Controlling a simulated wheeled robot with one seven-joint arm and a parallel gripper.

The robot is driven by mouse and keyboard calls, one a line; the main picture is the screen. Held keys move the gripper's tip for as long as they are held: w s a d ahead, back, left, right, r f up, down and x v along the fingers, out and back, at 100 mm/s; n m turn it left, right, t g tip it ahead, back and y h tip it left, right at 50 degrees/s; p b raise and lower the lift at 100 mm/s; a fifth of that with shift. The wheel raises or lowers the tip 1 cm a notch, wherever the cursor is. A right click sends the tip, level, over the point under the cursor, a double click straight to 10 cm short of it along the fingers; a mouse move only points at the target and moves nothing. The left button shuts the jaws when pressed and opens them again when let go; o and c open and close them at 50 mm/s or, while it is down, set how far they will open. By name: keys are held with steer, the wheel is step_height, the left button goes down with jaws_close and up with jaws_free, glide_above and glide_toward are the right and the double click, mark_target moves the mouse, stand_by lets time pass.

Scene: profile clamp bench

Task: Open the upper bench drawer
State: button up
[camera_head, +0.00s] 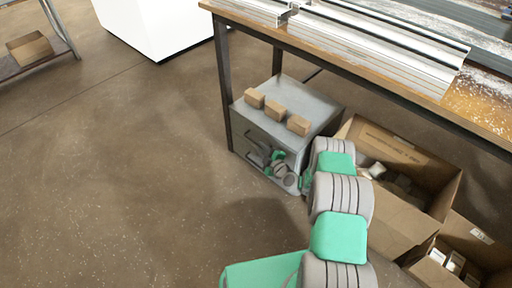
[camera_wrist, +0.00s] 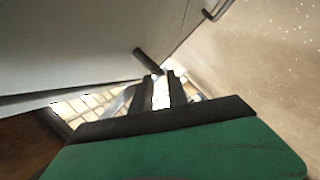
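The grey drawer cabinet (camera_head: 290,95) stands under the bench, with dark bar handles on its front. In the camera_head view my gripper (camera_head: 277,166) is low at the cabinet's front and covers part of it. In the wrist view the pale cabinet face (camera_wrist: 70,40) fills the left. One dark bar handle (camera_wrist: 148,60) lies just beyond my fingertips (camera_wrist: 161,76), and another handle (camera_wrist: 217,10) shows at the top. The fingers stand apart with a bright gap between them, and I see nothing held. I cannot tell which handle belongs to the upper drawer.
Several small cardboard boxes (camera_head: 274,109) sit on the cabinet top. An open cardboard box (camera_head: 416,212) with contents stands right of the cabinet, another (camera_head: 446,270) nearer. The bench (camera_head: 350,63) overhangs, with a leg (camera_head: 224,85) at the cabinet's left. Floor at left is clear.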

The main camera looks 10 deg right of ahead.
mark_target(256, 143)
steer(key=b+x, duration=0.1)
steer(key=x, duration=0.4)
steer(key=shift+w+a+f, duration=0.15)
jaws_close()
stand_by(1.2)
